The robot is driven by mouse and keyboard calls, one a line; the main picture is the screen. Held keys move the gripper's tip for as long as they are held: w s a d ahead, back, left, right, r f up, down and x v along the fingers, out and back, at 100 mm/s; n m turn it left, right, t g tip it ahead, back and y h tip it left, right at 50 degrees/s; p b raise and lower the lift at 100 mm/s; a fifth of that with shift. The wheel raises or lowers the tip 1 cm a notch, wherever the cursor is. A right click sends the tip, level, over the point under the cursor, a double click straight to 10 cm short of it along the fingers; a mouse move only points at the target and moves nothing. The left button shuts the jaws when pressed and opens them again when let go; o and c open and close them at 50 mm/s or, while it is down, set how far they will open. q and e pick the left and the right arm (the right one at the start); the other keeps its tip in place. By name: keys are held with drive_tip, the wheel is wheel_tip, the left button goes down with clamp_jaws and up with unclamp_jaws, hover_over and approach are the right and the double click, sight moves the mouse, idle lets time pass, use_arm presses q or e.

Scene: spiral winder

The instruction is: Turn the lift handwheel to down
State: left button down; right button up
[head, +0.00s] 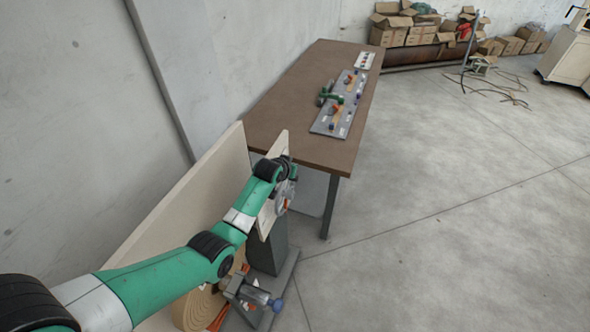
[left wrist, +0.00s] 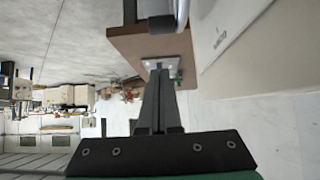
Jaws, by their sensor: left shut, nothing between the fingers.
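The spiral winder's pale panel (head: 200,190) stands at the left, with a smaller upright board (head: 268,222) beside it. My left arm reaches across to this board. Its wrist covers much of a round grey part with an orange mark (head: 283,196), which may be the lift handwheel; I cannot make out its setting. My left gripper (left wrist: 158,74) is shut and empty in the left wrist view. A dark cylinder (left wrist: 161,24) and a bright metal rod (left wrist: 182,10) are just beyond its tips, apparently apart from them. My right gripper is not in view.
Behind stands a brown table (head: 285,112) with a grey panel of small parts (head: 325,122). Cardboard boxes (head: 390,36) line the far wall.

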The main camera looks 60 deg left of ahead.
use_arm(q)
drive_tip(key=f+b, duration=0.1)
drive_tip(key=f, duration=0.1)
drive_tip(key=w+a+f+b, duration=0.1)
drive_tip(key=f+b, duration=0.1)
drive_tip(key=w+a+f+b, duration=0.1)
drive_tip(key=f, duration=0.1)
drive_tip(key=shift+w+f, duration=0.2)
drive_tip(key=shift+w, duration=0.05)
drive_tip(key=shift+s+f, duration=0.1)
drive_tip(key=shift+f, duration=0.05)
idle(0.4)
drive_tip(key=shift+s+d+t+y, duration=0.3)
drive_tip(key=shift+d, duration=0.05)
idle(0.4)
